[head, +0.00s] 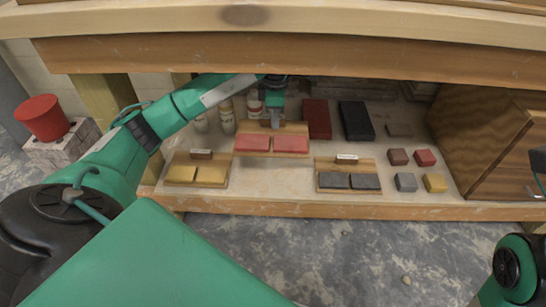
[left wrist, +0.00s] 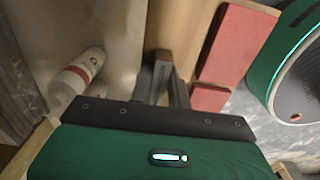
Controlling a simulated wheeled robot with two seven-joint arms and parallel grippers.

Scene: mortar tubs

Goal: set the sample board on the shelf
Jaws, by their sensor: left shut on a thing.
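The sample board (head: 252,153) is a wooden board with two red tiles, in the middle of the low shelf (head: 270,185). My left gripper (head: 275,122) reaches in from the left and is shut at the board's back edge, where the other boards carry a label block. In the left wrist view the fingers (left wrist: 164,82) close on a small block beside the wood (left wrist: 215,42) of the board. I cannot tell whether the board touches the shelf. A dark part at the right edge of the head view seems to be my right gripper (head: 539,162), mostly cut off.
A board with yellow tiles (head: 197,173) stands left, one with grey tiles (head: 348,180) right. Bottles (head: 227,115), a red block (head: 316,118), a black block (head: 356,120) and several small cubes surround them. A thick beam (head: 280,58) hangs above; a wooden cabinet (head: 480,140) closes the right.

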